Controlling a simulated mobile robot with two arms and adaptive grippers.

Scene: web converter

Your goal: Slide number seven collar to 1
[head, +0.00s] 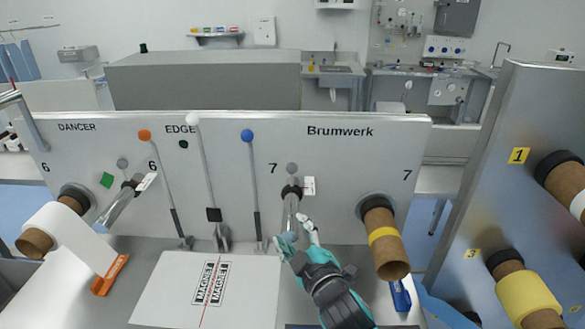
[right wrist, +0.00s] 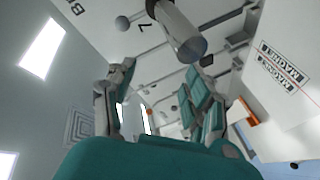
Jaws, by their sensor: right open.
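Below the right-hand group's first "7" on the panel, a metal shaft (head: 290,213) sticks out towards me. A dark collar (head: 291,191) sits around it near the panel, beside a small white tag (head: 309,186) whose marks are too small to read. My right gripper (head: 298,234) is open at the shaft's near end. In the right wrist view, the shaft's end (right wrist: 188,46) hangs beyond and between the spread fingers (right wrist: 158,82), with nothing gripped. The collar there is partly cut off at the top. My left gripper is not in view.
Levers with an orange knob (head: 145,135), a white knob (head: 193,119) and a blue knob (head: 247,135) stand left of the shaft. A cardboard core (head: 390,258) with a yellow band juts out at right. A side panel bears a yellow "1" label (head: 519,155).

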